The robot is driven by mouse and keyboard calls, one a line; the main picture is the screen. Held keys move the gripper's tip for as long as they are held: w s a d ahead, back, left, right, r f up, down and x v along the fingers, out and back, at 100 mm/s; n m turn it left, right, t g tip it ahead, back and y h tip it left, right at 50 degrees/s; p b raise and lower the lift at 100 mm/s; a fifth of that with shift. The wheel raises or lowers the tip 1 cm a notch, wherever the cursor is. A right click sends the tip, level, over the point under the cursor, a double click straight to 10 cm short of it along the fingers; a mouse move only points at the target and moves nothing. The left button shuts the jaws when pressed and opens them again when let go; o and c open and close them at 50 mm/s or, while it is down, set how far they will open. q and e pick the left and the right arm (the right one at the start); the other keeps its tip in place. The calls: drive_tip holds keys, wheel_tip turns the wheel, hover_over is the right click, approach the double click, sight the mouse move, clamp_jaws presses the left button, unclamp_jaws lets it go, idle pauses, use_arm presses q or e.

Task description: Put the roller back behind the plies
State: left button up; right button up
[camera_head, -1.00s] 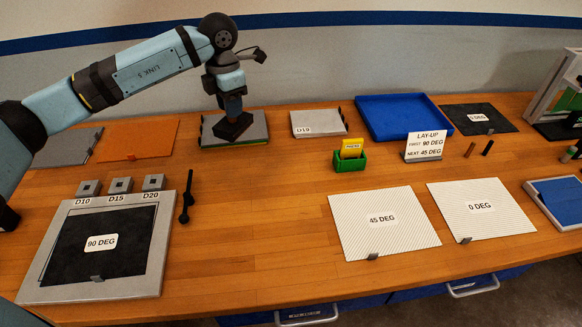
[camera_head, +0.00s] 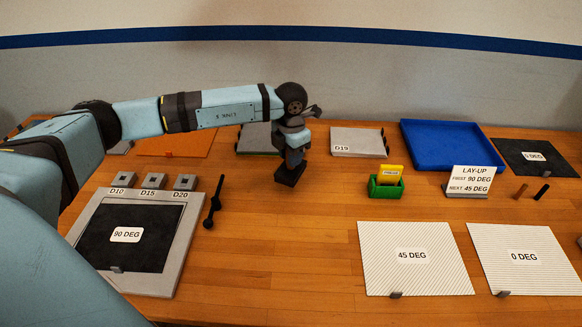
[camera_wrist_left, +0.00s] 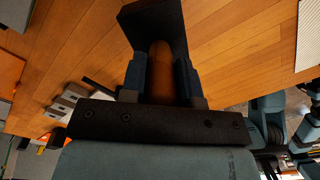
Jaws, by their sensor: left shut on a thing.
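My left gripper (camera_head: 291,158) is shut on a tool with a brown handle and a dark, wide head, taken to be the roller (camera_head: 289,175). The handle (camera_wrist_left: 161,80) stands between the fingers in the left wrist view. The dark head hangs below the fingers, over bare wood; whether it touches the bench cannot be told. The plies lie at the front right: the white 45 DEG ply (camera_head: 412,273) and the white 0 DEG ply (camera_head: 520,277). A dark 90 DEG ply (camera_head: 122,252) lies in the grey frame. My right gripper is not in view.
Behind the gripper is a green-edged grey plate (camera_head: 256,137); beside it is the D19 plate (camera_head: 358,152). A green box (camera_head: 386,190), the lay-up sign (camera_head: 470,180), a blue tray (camera_head: 441,159) and two pegs stand right. A black bar (camera_head: 213,203) lies by the frame. The middle is clear.

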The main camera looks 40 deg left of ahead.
sight(291, 170)
use_arm(q)
drive_tip(key=shift+f, duration=2.55)
drive_tip(key=shift+f, duration=0.2)
drive_tip(key=o, duration=0.9)
drive_tip(key=shift+r, duration=0.1)
drive_tip(key=shift+r, duration=0.25)
wheel_tip(291, 170, up, 12)
drive_tip(key=shift+f+b, duration=0.15)
drive_tip(key=shift+b, duration=0.4)
